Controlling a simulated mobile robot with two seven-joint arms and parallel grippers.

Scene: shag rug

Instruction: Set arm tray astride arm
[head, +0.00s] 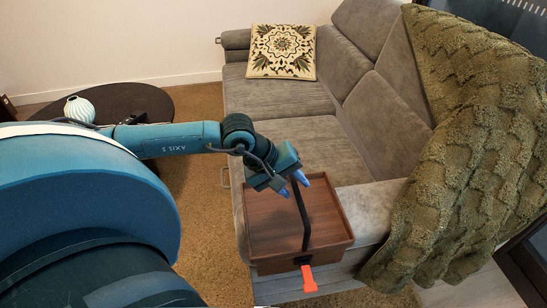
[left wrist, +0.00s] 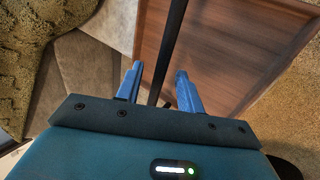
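The arm tray (head: 275,225) is a brown wooden tray with a raised rim, at the near arm (head: 370,205) of the grey sofa. It looks roughly level over the arm; whether it rests there or is held above it I cannot tell. A black bar handle (head: 304,222) rises across it, with an orange tab (head: 308,279) at its near side. My left gripper (head: 292,186) is at the handle's upper end. In the left wrist view, the blue fingers (left wrist: 159,68) are apart, with the black bar (left wrist: 170,45) between them and gaps visible. My right gripper is not in view.
A green knitted throw (head: 465,150) drapes over the sofa's back and arm, right of the tray. A patterned cushion (head: 282,52) lies on the far seat. Brown carpet (head: 205,200) lies between.

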